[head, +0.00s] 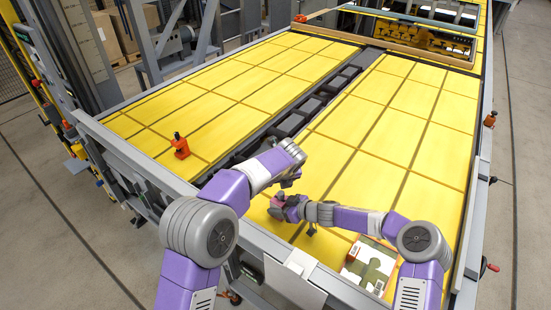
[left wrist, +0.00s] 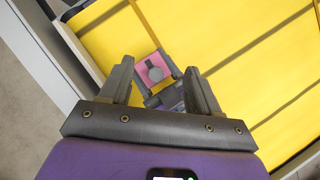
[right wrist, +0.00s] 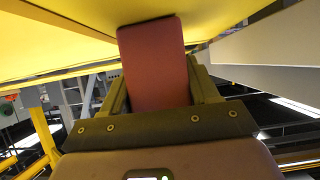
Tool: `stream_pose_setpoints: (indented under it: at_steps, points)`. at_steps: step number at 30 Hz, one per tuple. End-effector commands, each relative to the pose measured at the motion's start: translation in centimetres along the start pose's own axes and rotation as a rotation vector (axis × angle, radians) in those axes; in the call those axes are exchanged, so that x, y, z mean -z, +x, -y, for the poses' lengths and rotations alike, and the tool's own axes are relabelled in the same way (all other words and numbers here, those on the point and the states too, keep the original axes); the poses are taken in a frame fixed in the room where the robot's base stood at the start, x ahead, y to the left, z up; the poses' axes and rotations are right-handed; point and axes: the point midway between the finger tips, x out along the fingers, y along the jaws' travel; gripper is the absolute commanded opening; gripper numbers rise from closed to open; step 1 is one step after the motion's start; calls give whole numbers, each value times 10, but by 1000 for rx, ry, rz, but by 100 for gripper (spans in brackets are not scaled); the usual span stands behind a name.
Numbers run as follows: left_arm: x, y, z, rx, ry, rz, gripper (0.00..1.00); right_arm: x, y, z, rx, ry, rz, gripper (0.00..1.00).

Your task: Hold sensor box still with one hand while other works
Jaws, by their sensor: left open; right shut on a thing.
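The sensor box appears to be the small pink box with a round grey disc on its face (left wrist: 152,71) in the left wrist view. It fills the space between the fingers of my right gripper (right wrist: 156,85) as a dark red block (right wrist: 153,52) in the right wrist view. My right gripper (head: 283,205) holds it above the yellow table (head: 410,150) in the head view; only a bit of pink shows there. My left gripper (left wrist: 160,80) is open, its fingers pointing toward the box, apparently without touching it. In the head view, the left gripper (head: 290,180) is partly hidden by its wrist.
An orange device with a knob (head: 180,147) stands on the left panel. A white and green box (head: 370,262) lies at the front right, beside my right arm. A dark channel (head: 310,105) splits the table. A wooden-framed tray (head: 430,45) stands at the back. Most yellow panels are clear.

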Motion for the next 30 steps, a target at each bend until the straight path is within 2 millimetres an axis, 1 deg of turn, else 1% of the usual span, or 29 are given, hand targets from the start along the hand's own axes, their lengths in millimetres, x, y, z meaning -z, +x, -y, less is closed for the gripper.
stream_pose_setpoints:
  at_steps: [1,2,3,5,9,11,12,17,18,23,30]
  points:
    - [0,3,-6,-2,-61,-17,54,0,0,0,0,0,-1,25]
    - [1,5,-9,-2,-110,-30,50,0,0,0,0,0,-1,25]
    - [3,7,-13,-3,-188,-52,43,0,0,0,0,0,-1,25]
    - [6,12,-22,-7,-331,-91,34,0,0,0,0,0,-1,25]
    - [14,22,-42,-34,-724,-198,13,0,0,0,0,0,-1,25]
    - [17,26,-49,-52,-895,-243,4,0,0,0,0,0,-1,25]
    - [19,28,-54,-67,-1009,-274,0,0,0,0,0,0,-1,25]
    - [26,34,-72,-148,-1459,-395,0,0,0,0,0,0,-1,25]
    - [27,36,-76,-174,-1572,-425,0,0,0,0,0,0,-1,25]
    - [32,39,-91,-302,-2010,-545,0,0,0,0,0,0,-1,25]
    - [30,39,-110,-582,-2634,-728,0,0,0,0,0,0,-1,25]
